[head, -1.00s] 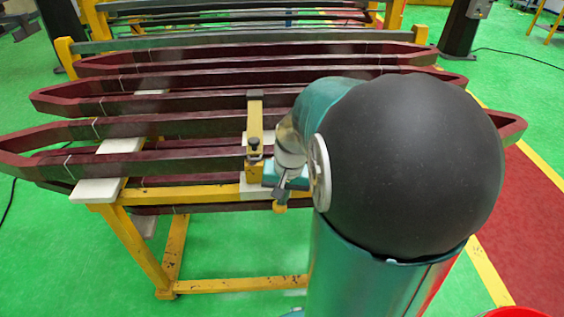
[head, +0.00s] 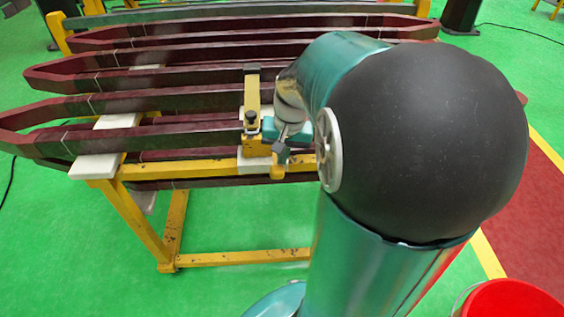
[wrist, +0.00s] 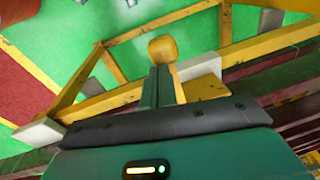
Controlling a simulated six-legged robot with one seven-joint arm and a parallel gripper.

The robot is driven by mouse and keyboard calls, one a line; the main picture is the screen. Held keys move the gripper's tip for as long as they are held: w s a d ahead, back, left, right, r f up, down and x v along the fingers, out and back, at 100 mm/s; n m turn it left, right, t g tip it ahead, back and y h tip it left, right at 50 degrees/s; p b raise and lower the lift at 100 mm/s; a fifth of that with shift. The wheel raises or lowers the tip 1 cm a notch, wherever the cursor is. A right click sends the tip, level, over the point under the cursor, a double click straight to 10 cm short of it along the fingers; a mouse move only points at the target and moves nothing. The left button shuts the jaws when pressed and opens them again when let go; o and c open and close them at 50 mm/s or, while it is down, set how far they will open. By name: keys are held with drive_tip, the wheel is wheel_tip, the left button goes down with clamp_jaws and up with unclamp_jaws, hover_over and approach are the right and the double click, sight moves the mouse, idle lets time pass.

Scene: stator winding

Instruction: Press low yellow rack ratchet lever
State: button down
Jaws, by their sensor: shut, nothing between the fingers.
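The low yellow rack (head: 195,190) stands in front of me, with long dark red coils lying across it. A yellow lever with a rounded knob (head: 278,172) sits low at the rack's front rail; the knob also shows in the wrist view (wrist: 163,49). My gripper (head: 281,152) is shut and empty, just above the knob in the head view. In the wrist view my gripper (wrist: 160,72) points at the knob, its tips right at the knob's lower edge; I cannot tell whether they touch. My arm hides the rack's right part.
An upright yellow clamp post with a black knob (head: 252,105) stands just left of my gripper, close to it. White pads (head: 97,167) support the coils. A red bucket (head: 508,300) stands at the lower right. Green floor is clear in front of the rack.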

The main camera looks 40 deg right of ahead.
drive_tip(key=s+a+r, duration=0.2)
drive_tip(key=s+r, duration=0.2)
drive_tip(key=r, duration=0.4)
drive_tip(key=shift+s, duration=0.25)
idle(0.5)
drive_tip(key=s+a+r+n+t, duration=0.1)
drive_tip(key=a+n, duration=0.3)
drive_tip(key=a, duration=0.4)
drive_tip(key=s+a+r+n+t, duration=0.1)
drive_tip(key=s+a+n+t, duration=0.1)
drive_tip(key=a, duration=0.6)
drive_tip(key=shift+s+a+n+t+h, duration=0.4)
drive_tip(key=shift+n+t, duration=0.2)
drive_tip(key=shift+n, duration=0.5)
drive_tip(key=shift+r, duration=0.1)
